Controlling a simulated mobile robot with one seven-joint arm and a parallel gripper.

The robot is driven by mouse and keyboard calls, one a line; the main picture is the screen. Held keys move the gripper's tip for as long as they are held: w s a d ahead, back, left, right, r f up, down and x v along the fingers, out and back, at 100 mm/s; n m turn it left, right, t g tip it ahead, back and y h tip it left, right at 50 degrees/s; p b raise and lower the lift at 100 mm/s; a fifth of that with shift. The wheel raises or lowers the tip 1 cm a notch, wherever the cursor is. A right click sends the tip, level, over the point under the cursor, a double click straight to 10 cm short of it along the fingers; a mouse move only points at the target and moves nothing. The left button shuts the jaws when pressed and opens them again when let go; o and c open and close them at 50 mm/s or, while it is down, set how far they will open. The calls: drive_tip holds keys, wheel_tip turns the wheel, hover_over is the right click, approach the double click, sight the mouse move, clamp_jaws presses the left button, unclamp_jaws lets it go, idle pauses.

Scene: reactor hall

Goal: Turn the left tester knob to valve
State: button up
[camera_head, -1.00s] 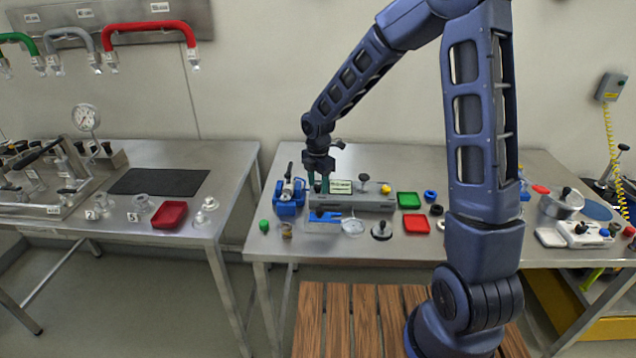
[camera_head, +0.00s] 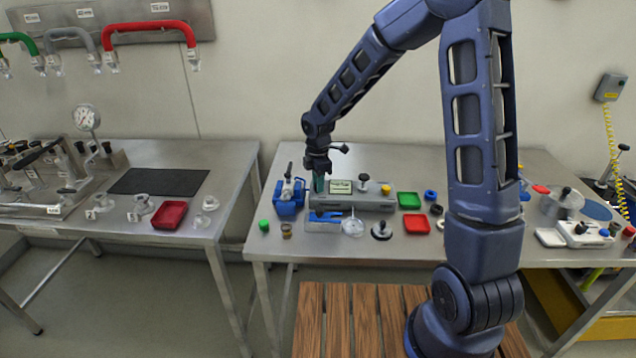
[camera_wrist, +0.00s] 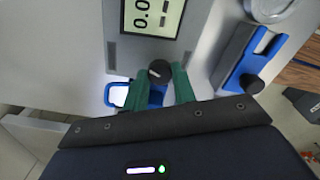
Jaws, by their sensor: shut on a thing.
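The grey tester (camera_head: 375,203) stands on the middle bench. Its display (camera_wrist: 150,16) shows digits in the wrist view, cut off by the frame edge. The left knob (camera_wrist: 159,70) is black with a small white mark and sits just beside the display. My gripper (camera_wrist: 161,82) has its two green fingers on either side of this knob and is shut on it. In the head view my gripper (camera_head: 319,184) reaches down to the tester's left end and hides the knob. The knob's position labels are not readable.
A blue device (camera_head: 287,200) stands close left of the tester. A blue block (camera_head: 323,224) and a clear dish (camera_head: 353,227) lie in front. A dark-topped knob (camera_head: 364,178) rises from the tester.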

drive_tip(key=m, duration=0.5)
drive_tip(key=shift+m, duration=0.3)
drive_tip(key=m, duration=1.1)
drive_tip(key=shift+m, duration=0.4)
drive_tip(key=m, duration=0.5)
drive_tip(key=shift+m, duration=0.3)
drive_tip(key=o, duration=1)
drive_tip(key=shift+r, duration=0.1)
